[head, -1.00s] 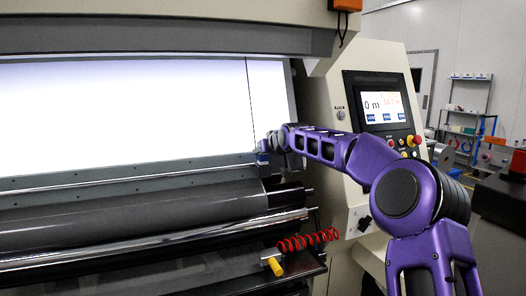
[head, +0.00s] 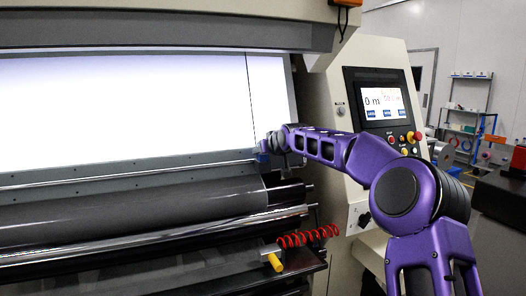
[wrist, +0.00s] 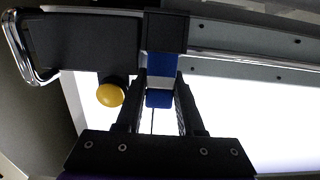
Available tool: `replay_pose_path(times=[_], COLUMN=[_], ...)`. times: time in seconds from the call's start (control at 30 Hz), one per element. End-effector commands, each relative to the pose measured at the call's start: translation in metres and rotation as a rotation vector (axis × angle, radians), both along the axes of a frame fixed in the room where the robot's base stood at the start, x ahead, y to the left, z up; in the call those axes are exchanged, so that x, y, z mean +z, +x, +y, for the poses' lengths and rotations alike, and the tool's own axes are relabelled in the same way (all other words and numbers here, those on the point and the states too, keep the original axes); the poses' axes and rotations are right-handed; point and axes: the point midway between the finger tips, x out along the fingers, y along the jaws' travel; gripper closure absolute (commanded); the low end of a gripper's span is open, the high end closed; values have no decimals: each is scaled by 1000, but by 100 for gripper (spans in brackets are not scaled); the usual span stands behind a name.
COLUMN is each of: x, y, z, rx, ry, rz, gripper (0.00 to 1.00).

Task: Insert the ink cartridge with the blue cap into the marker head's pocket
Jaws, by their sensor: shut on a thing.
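The ink cartridge (wrist: 162,66) shows in the wrist view as a white body with a blue cap (wrist: 158,98) at the end nearer me and more blue at its far end. My gripper (wrist: 160,90) is shut on it, one black finger on each side. The cartridge's far end meets a black block that looks like the marker head's pocket (wrist: 165,28). How deep it sits inside is hidden. In the head view my gripper (head: 272,146) is small at the lower right corner of the bright panel, and the cartridge cannot be made out clearly.
A yellow knob (wrist: 110,95) hangs close left of my fingers, below a dark plate (wrist: 90,42). A metal rail with bolt holes runs right of the block. Black rollers (head: 140,215), a red coiled hose (head: 305,237) and a control panel (head: 385,105) are near the arm.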

Motion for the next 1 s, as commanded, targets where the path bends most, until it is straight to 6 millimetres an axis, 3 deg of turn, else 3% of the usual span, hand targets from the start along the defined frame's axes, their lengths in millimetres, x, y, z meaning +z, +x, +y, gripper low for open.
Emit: replay_pose_path(times=[1.0], x=[-16], y=[0], z=[0], rx=[0], ry=[0], rz=[0], gripper=[100])
